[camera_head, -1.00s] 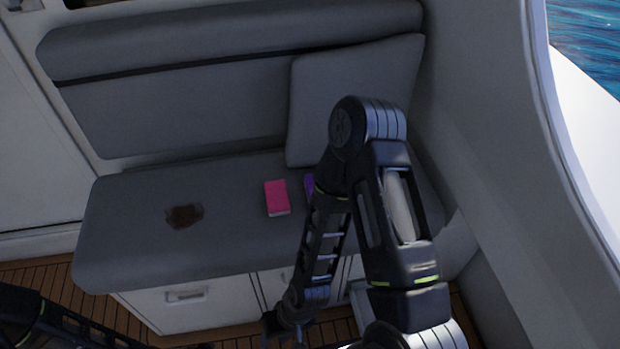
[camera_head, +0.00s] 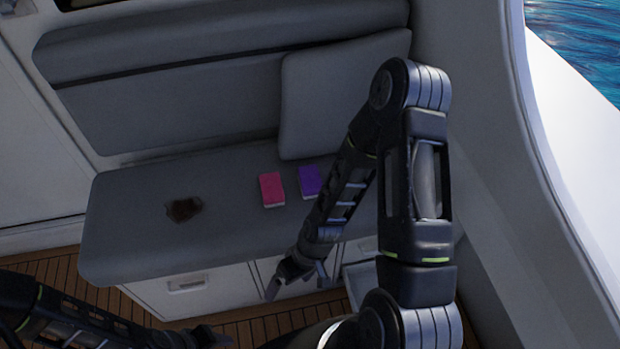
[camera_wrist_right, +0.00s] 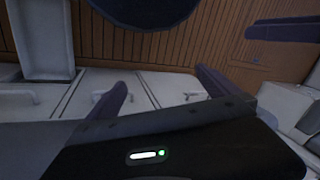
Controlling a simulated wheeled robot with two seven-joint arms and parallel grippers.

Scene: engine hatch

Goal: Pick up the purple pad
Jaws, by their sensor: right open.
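The purple pad (camera_head: 309,181) lies flat on the grey bench seat (camera_head: 130,225), just right of a pink pad (camera_head: 271,189), with a small gap between them. My right gripper (camera_head: 298,283) is open and empty in front of the bench, lower than the seat top and nearer to me than the pad. My right forearm passes close to the right of the pad in the head view. In the right wrist view the fingers (camera_wrist_right: 162,90) stand apart with drawer fronts behind them, and no pad shows. My left gripper (camera_head: 212,338) is at the bottom edge, its jaws unclear.
A grey cushion (camera_head: 340,95) leans on the backrest at the right. White drawers (camera_head: 195,290) are under the seat, above a wooden floor (camera_head: 60,268). The seat around the stain is clear.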

